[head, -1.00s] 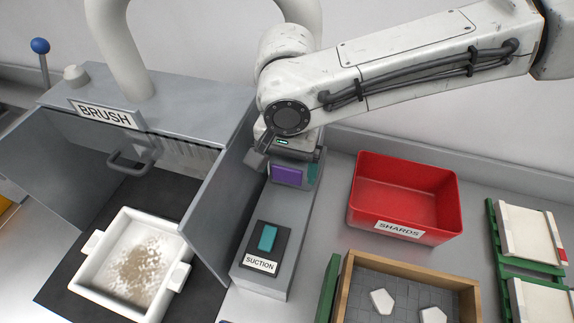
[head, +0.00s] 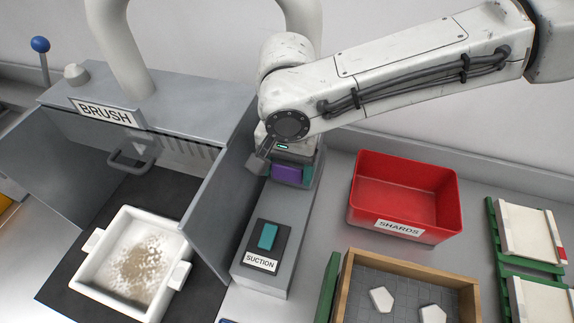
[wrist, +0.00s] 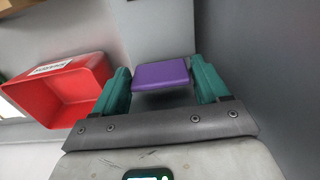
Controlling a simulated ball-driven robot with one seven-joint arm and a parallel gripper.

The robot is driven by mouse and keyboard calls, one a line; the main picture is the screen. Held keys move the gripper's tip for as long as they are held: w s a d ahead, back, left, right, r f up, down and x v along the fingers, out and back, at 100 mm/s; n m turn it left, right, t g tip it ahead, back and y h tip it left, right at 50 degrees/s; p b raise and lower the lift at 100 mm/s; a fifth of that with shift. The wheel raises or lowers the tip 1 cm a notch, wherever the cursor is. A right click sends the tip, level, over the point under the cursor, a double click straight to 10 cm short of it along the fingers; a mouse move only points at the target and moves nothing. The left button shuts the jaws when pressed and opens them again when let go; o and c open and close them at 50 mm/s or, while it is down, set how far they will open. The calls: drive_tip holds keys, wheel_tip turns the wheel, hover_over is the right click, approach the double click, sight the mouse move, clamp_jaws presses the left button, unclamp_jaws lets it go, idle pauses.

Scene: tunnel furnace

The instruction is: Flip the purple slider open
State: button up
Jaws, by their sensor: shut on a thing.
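The purple slider (head: 286,174) is on the grey housing, just above and behind the suction switch in the head view. In the wrist view the purple slider (wrist: 162,74) sits between the two teal fingers of my gripper (wrist: 161,88). My gripper (head: 291,176) points down over the housing and is shut on the purple slider, with a finger at each side. In the head view one teal finger shows at its right; the left finger is mostly hidden. The slider's mount is hidden behind the slider and my wrist.
A teal switch (head: 268,237) labelled SUCTION is on the housing in front. The grey hood panel (head: 228,185) stands close on the left. A red SHARDS bin (head: 405,225) is at the right. A wooden-framed tray (head: 345,290) with white pieces lies in front of it.

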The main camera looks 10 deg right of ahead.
drive_tip(key=c, duration=0.3)
drive_tip(key=s, duration=0.2)
drive_tip(key=s+a, duration=0.1)
drive_tip(key=s, duration=0.1)
drive_tip(key=s+a, duration=0.1)
drive_tip(key=s, duration=0.1)
drive_tip(key=shift+a+p, duration=0.25)
drive_tip(key=shift+p, duration=0.15)
drive_tip(key=shift+c, duration=0.2)
drive_tip(key=o, duration=1.3)
drive_tip(key=shift+s, duration=0.1)
wheel_tip(320, 180, up, 11)
drive_tip(key=shift+f+b, duration=0.1)
drive_tip(key=shift+b, duration=0.2)
